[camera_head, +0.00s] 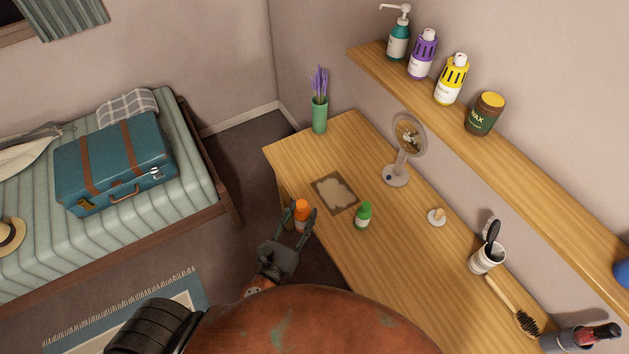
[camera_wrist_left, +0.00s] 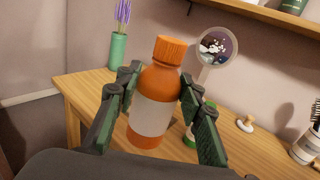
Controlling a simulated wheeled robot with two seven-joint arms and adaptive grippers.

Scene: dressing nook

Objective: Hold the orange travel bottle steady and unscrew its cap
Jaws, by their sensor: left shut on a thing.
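The orange travel bottle (camera_head: 301,213) has a pale label band and a ridged orange cap (camera_wrist_left: 170,49), which sits on its neck. My left gripper (camera_head: 302,223) is shut on the bottle, with one dark green finger on each side of the body. In the left wrist view the bottle (camera_wrist_left: 153,82) stands nearly upright between the fingers (camera_wrist_left: 153,110), and its cap is clear of them. In the head view it is at the near left edge of the wooden desk (camera_head: 390,245). My right gripper is in neither view.
A green bottle (camera_head: 363,215) with a white label stands close to the right. Behind it are a brown framed mat (camera_head: 335,193) and a round mirror (camera_head: 396,176). A shelf (camera_head: 540,173) with several bottles runs along the wall. A green vase (camera_head: 319,115) stands at the far corner.

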